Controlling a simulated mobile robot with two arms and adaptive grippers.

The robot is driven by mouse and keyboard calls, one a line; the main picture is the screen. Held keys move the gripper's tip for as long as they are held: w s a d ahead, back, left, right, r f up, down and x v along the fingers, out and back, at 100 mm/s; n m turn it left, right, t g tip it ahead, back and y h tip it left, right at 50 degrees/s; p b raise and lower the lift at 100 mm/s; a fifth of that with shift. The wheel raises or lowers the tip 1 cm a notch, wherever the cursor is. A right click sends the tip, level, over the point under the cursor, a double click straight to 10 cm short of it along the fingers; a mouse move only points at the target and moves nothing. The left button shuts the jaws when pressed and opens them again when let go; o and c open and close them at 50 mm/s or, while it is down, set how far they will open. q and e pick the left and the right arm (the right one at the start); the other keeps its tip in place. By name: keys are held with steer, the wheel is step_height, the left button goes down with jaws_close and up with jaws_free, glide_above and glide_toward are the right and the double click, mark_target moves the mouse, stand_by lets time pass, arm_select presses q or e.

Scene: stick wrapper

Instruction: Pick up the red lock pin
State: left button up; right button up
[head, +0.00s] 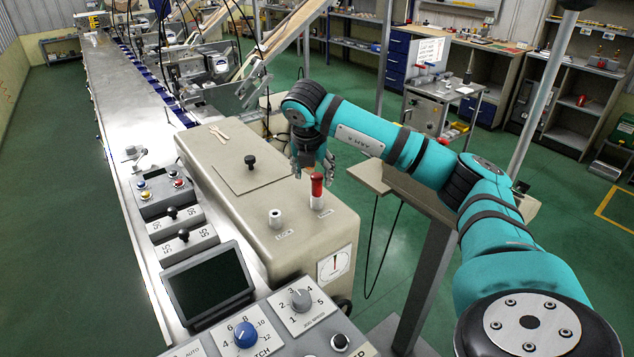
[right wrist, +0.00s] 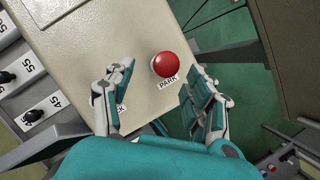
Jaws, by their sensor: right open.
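The red lock pin (head: 317,186) stands upright on the beige machine housing (head: 235,170). In the right wrist view, the pin's round red top (right wrist: 165,64) sits beside a label reading PARK. A pale empty socket (head: 275,217) is to its left in the head view, with a label partly hidden by a finger in the wrist view. My right gripper (head: 313,170) is open and empty, just behind and above the pin in the head view. In the wrist view its fingers (right wrist: 158,88) are spread, with the pin beyond the gap between them. My left gripper is not in view.
A black knob (head: 250,161) stands on a hatch of the housing. A dark screen (head: 208,284) and a dial panel (head: 270,325) are in front. A long conveyor (head: 110,90) runs back at left.

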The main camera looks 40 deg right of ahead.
mark_target(316, 177)
steer(key=p+x, duration=0.1)
steer(key=x, duration=0.2)
steer(key=p+x, duration=0.1)
steer(key=shift+s+d+f+p, duration=0.15)
steer(key=shift+d+p, duration=0.2)
steer(key=shift+d+f, duration=0.1)
steer(key=shift+f, duration=0.2)
jaws_close()
